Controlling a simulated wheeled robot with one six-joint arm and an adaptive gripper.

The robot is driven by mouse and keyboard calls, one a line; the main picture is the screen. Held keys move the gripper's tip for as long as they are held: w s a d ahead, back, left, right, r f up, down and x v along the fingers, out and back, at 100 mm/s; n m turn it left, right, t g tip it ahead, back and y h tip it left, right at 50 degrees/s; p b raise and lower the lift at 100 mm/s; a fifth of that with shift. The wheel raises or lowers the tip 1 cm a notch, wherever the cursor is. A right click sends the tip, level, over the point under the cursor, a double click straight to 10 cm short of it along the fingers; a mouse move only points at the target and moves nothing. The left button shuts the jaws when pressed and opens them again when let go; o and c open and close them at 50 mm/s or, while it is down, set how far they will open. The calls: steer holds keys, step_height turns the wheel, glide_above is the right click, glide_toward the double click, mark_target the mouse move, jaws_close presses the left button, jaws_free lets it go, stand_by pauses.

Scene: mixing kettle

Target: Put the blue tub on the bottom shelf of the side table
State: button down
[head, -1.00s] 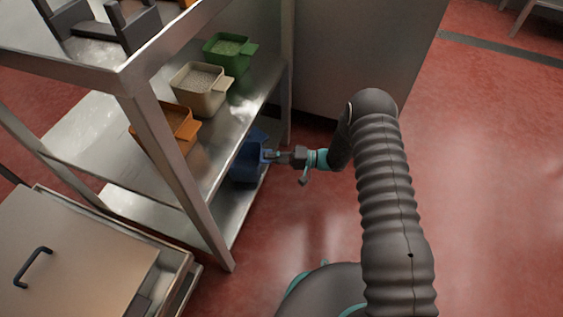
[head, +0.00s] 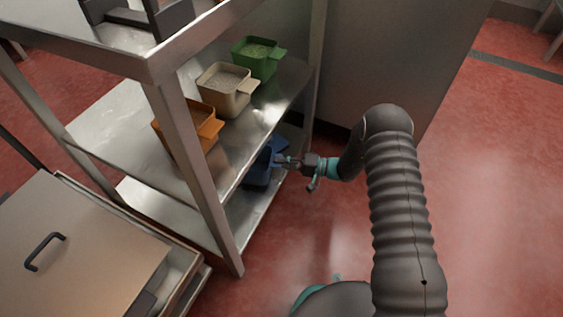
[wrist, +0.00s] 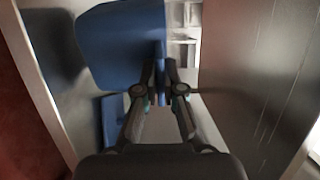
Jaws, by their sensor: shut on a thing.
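The blue tub (head: 257,179) is at the near right side of the bottom shelf (head: 222,222) of the metal side table (head: 197,170), partly under the middle shelf. My gripper (head: 284,161) reaches in from the right and is shut on the tub at its edge or handle. In the wrist view the tub (wrist: 122,45) fills the upper left, against the fingers (wrist: 158,92). A smaller blue patch (wrist: 113,122) shows lower left there; I cannot tell whether it is part of the tub or a reflection. Whether the tub touches the shelf is unclear.
Orange (head: 203,125), beige (head: 227,85) and green (head: 259,55) tubs stand on the middle shelf above. A table post stands nearer than the blue tub. A grey cabinet panel (head: 395,60) is behind, and a lidded container (head: 75,255) is at lower left. Red floor is clear at right.

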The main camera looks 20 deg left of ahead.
steer(key=shift+f+b, duration=1)
steer(key=shift+f, duration=0.15)
steer(key=c, duration=0.7)
jaws_free()
steer(key=shift+b+v, duration=0.95)
steer(key=shift+v, duration=2.6)
